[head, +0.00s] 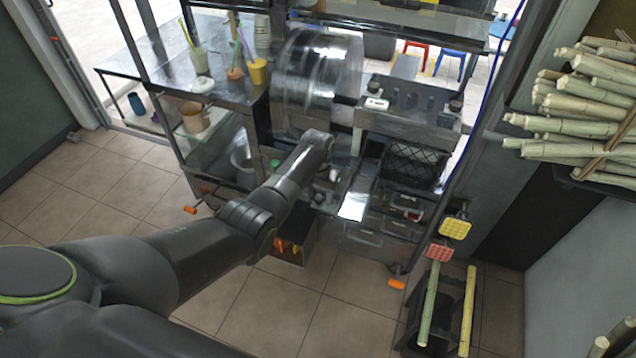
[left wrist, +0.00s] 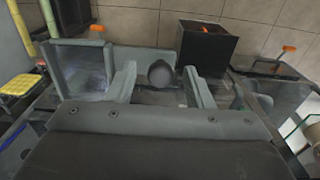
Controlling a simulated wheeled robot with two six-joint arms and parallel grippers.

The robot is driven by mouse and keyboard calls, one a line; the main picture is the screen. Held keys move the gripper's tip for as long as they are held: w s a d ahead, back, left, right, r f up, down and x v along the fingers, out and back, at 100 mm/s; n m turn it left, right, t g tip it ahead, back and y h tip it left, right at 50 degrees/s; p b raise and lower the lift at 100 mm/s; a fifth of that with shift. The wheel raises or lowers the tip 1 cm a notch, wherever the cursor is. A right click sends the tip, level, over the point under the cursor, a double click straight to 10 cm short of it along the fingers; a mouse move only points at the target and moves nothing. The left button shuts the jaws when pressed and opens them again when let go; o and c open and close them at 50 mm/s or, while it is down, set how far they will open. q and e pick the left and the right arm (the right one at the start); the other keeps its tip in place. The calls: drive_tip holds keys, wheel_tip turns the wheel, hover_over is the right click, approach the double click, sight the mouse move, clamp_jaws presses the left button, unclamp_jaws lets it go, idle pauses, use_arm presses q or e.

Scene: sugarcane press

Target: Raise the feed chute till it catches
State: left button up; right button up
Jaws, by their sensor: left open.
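The feed chute (head: 356,199) appears to be the shiny metal tray at the front of the press, sloping down toward the floor. In the left wrist view it seems to be the grey tray with raised sides (left wrist: 84,72), left of my fingers. My left gripper (left wrist: 162,88) is open, its two fingers apart, facing the front of the press. A dark rounded knob (left wrist: 161,73) shows between and beyond the fingertips; I cannot tell whether they touch it. In the head view my left wrist partly hides the gripper and the chute's inner end. My right gripper is in neither view.
The press drum (head: 318,75) stands behind my wrist. A counter with drink cups (head: 257,71) is at the left. A dark box (left wrist: 207,45) stands on the floor below. Cane stalks (head: 590,95) fill a rack at the right. The tiled floor in front is mostly clear.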

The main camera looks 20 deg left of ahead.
use_arm(q)
wheel_tip(320, 180, up, 17)
drive_tip(key=shift+s+b, duration=0.25)
drive_tip(key=shift+b, duration=0.2)
idle(0.4)
drive_tip(key=s+a+f+b, duration=0.15)
drive_tip(key=s+f, duration=0.35)
drive_tip(key=f, duration=0.7)
drive_tip(key=s+a+f+n+b, duration=0.1)
drive_tip(key=s+a+f, duration=0.3)
drive_tip(key=f, duration=0.8)
drive_tip(key=s+a+f+b, duration=0.1)
drive_tip(key=s+f, duration=0.5)
drive_tip(key=f, duration=0.7)
drive_tip(key=s+a+f+b, duration=0.1)
drive_tip(key=s+a+f, duration=0.1)
drive_tip(key=s+f, duration=0.7)
drive_tip(key=s+a+f+b, duration=0.1)
drive_tip(key=s+f, duration=0.5)
drive_tip(key=s, duration=0.5)
drive_tip(key=s+f, duration=0.2)
drive_tip(key=s, duration=0.7)
drive_tip(key=s+f+y+b, duration=0.1)
drive_tip(key=s+f, duration=0.2)
drive_tip(key=s, duration=0.7)
drive_tip(key=shift+s+a+f+t, duration=0.2)
drive_tip(key=shift+s+a+t, duration=0.1)
drive_tip(key=shift+t, duration=0.1)
